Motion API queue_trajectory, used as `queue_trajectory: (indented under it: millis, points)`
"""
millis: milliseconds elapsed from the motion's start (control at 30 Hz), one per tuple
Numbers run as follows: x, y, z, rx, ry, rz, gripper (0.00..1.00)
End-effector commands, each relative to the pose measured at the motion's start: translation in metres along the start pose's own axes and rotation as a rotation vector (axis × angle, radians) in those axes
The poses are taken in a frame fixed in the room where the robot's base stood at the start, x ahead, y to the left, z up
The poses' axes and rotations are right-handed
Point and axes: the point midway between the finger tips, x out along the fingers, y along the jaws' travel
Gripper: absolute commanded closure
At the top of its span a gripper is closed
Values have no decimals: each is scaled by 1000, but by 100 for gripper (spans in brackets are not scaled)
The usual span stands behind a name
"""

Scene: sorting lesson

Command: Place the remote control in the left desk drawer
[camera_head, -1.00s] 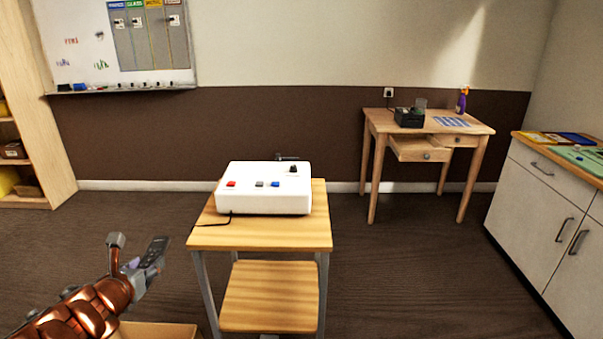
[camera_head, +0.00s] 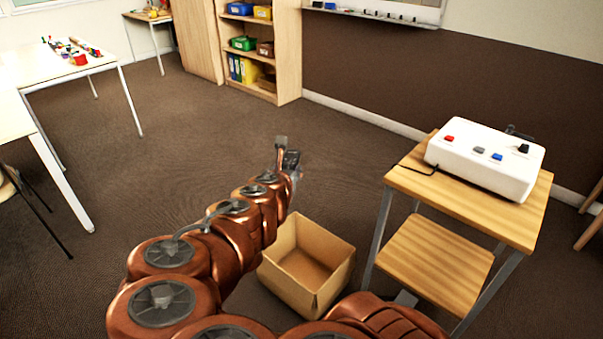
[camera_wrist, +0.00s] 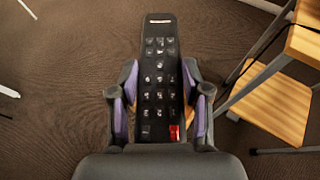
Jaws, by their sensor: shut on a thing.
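The black remote control (camera_wrist: 160,75) is in my gripper (camera_wrist: 160,105) in the wrist view. It has several pale buttons and a red one near its lower end. The two purple-padded fingers are shut on its sides and hold it above the floor. In the head view my gripper (camera_head: 291,162) is at the end of my arm, over the floor, beyond a cardboard box. The remote is mostly hidden there behind the arm and fingers. The desk with drawers is not in view now.
An open, empty-looking cardboard box (camera_head: 316,262) stands on the floor. To its right is a wooden two-shelf stand (camera_head: 415,185) with a white control box (camera_head: 480,165) on top. White tables (camera_head: 75,72) are at left, a bookshelf (camera_head: 290,55) at the back. The middle floor is clear.

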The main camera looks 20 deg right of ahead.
Motion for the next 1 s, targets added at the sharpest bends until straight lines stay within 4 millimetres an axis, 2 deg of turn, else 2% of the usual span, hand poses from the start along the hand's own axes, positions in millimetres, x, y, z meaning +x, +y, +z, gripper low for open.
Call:
queue_trajectory:
  millis: [33, 300, 667, 1000]
  points:
    - [2, 13, 0, -16, -1, 41, 90]
    - [11, 72, 0, -92, -1, 228, 90]
    - [10, 69, 0, -88, 1, 219, 90]
    - [-10, 68, 50, -91, 0, 217, 90]
